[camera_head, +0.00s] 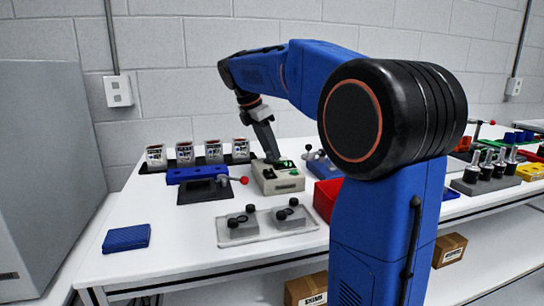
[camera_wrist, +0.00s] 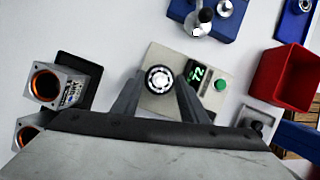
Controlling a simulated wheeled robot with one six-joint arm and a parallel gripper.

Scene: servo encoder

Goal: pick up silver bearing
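My gripper (camera_wrist: 160,84) is open, with one grey finger on each side of the bearing and a small gap showing on both sides. In the head view my gripper (camera_head: 272,157) points down at the beige device (camera_head: 284,184). The bearing cannot be made out there. Whether the bearing rests on the device or stands above it is not clear.
A green button (camera_wrist: 221,85) sits beside the display (camera_wrist: 196,74). A red bin (camera_wrist: 287,75) and a blue fixture (camera_wrist: 222,20) stand close by. Several silver motor-like parts (camera_head: 156,156) line the back left. A clear tray (camera_head: 222,232) lies in front. The front left table is mostly free.

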